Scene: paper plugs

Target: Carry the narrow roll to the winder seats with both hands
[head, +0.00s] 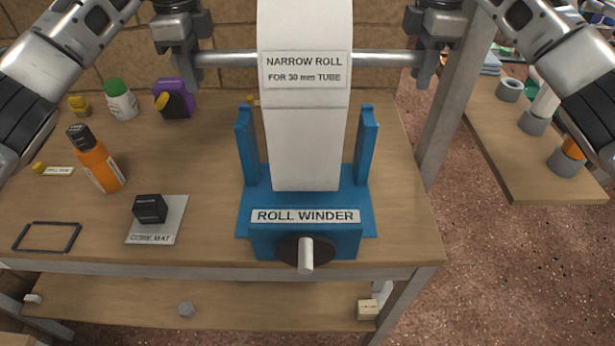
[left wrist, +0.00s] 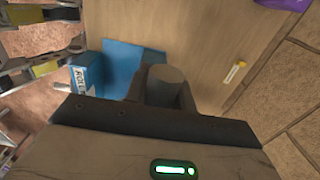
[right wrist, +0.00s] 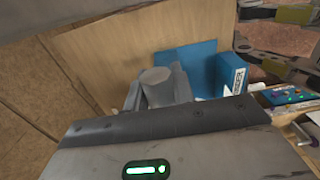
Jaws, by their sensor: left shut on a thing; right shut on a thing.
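The white narrow roll (head: 303,135) is held up above the blue roll winder (head: 258,225), with a grey rod showing on both sides of it. My left gripper (head: 188,68) is shut on the left end of the rod, and my right gripper (head: 424,66) is shut on the right end. The rod looks about level. The winder's left upright (head: 246,146) and right upright (head: 367,146) stand either side of the roll's lower part in the head view. The rod appears above and apart from their tops. The winder also shows in the left wrist view (left wrist: 120,65) and right wrist view (right wrist: 195,60).
On the bench, an orange bottle (head: 97,160), a white bottle with green cap (head: 121,102), a purple container (head: 174,100) and a core mat (head: 170,226) with a black block (head: 150,209) stand left of the winder. A side table (head: 500,150) holds several things at right.

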